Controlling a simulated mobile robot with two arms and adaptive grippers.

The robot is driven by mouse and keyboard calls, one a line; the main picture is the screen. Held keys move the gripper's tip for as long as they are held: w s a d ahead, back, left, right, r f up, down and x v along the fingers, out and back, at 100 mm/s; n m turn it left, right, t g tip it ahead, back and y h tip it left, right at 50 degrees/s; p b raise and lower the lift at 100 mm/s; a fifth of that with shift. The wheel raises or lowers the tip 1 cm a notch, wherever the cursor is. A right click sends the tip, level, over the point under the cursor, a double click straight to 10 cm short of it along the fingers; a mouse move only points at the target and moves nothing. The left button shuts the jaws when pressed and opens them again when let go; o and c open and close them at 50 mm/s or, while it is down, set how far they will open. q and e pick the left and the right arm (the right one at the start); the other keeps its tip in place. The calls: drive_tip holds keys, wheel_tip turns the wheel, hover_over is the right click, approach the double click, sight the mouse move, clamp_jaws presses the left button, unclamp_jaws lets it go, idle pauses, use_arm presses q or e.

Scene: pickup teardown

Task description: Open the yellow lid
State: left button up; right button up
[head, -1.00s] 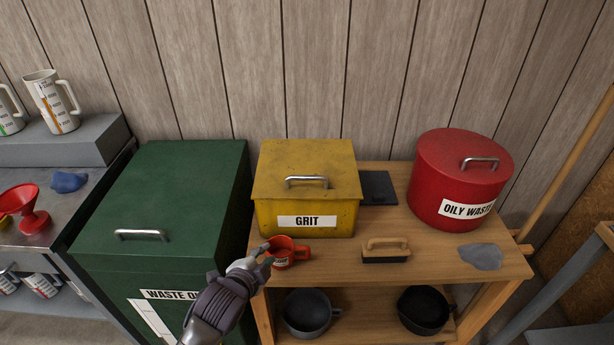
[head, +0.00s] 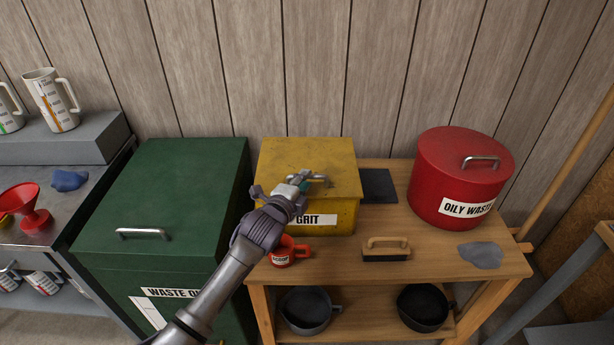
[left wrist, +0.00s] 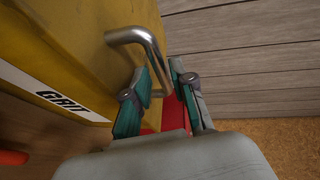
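The yellow GRIT bin (head: 347,215) stands on the wooden bench, with its yellow lid (head: 275,155) down flat. A bent metal handle (head: 318,179) sits on the lid and shows large in the left wrist view (left wrist: 148,48). My left gripper (head: 306,183) is at the left part of this handle. In the left wrist view its green-padded fingers (left wrist: 160,88) stand on either side of the handle's bar, with a narrow gap visible beside it. The gripper and wrist hide part of the lid's front and the GRIT label. My right gripper is not in view.
A brush (head: 386,250) and grey rag (head: 481,256) lie on the bench (head: 430,268). A red oily waste bin (head: 440,165) stands right, a green waste bin (head: 190,180) left.

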use_arm(q)
drive_tip(key=shift+x, duration=1.3)
clamp_jaws()
